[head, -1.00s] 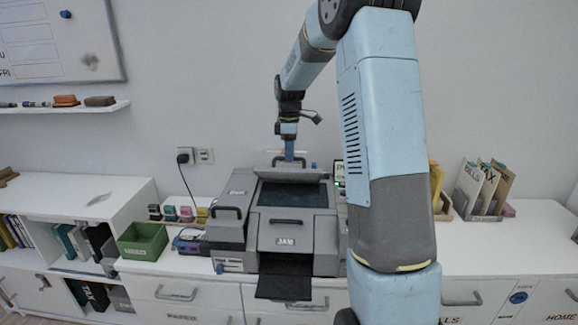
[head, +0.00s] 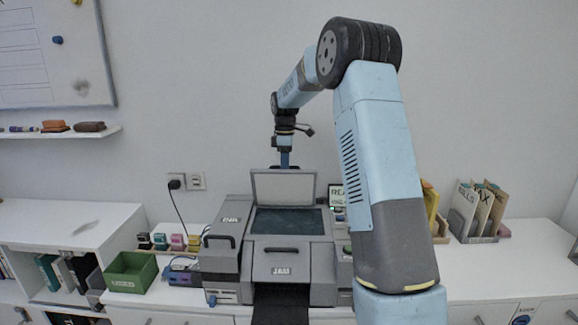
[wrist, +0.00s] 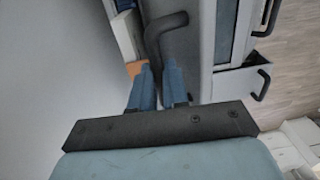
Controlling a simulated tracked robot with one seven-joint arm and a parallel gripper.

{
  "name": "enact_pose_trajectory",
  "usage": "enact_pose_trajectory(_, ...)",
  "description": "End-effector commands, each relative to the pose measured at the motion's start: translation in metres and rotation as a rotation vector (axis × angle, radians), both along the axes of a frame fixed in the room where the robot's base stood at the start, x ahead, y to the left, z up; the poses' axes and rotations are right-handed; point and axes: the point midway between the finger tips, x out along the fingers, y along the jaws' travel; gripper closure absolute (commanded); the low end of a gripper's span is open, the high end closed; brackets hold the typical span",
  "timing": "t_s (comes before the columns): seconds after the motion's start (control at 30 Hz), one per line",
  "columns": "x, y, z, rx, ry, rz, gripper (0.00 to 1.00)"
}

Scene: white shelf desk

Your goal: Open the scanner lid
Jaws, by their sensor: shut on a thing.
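The grey scanner (head: 290,258) stands on the white desk, its dark glass bed (head: 288,221) uncovered. Its lid (head: 283,188) is raised to about upright at the rear of the bed, its pale inner face toward the head camera. My gripper (head: 285,166) is at the lid's top edge, pointing down, its fingertips hidden behind the lid. In the wrist view my gripper's blue fingers (wrist: 154,78) are close together on the dark curved lid handle (wrist: 160,32); the exact contact is partly hidden.
A green bin (head: 132,272), several small coloured blocks and a plugged-in cable stand left of the scanner. A file holder (head: 478,212) stands at the right. My own arm covers part of the desk there. The wall (head: 220,100) is close behind.

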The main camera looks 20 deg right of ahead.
Motion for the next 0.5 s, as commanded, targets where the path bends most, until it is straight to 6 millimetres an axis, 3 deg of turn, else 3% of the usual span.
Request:
enact_pose_trajectory(0.3, -0.0015, -0.0011, -0.0056, -0.002, 0.01, 0.001, 1.0)
enact_pose_trajectory(0.33, -0.0015, -0.0009, -0.0055, -0.002, 0.01, 0.001, 0.83)
enact_pose_trajectory(0.5, -0.0009, 0.0002, -0.0033, -0.001, 0.007, 0.001, 0.66)
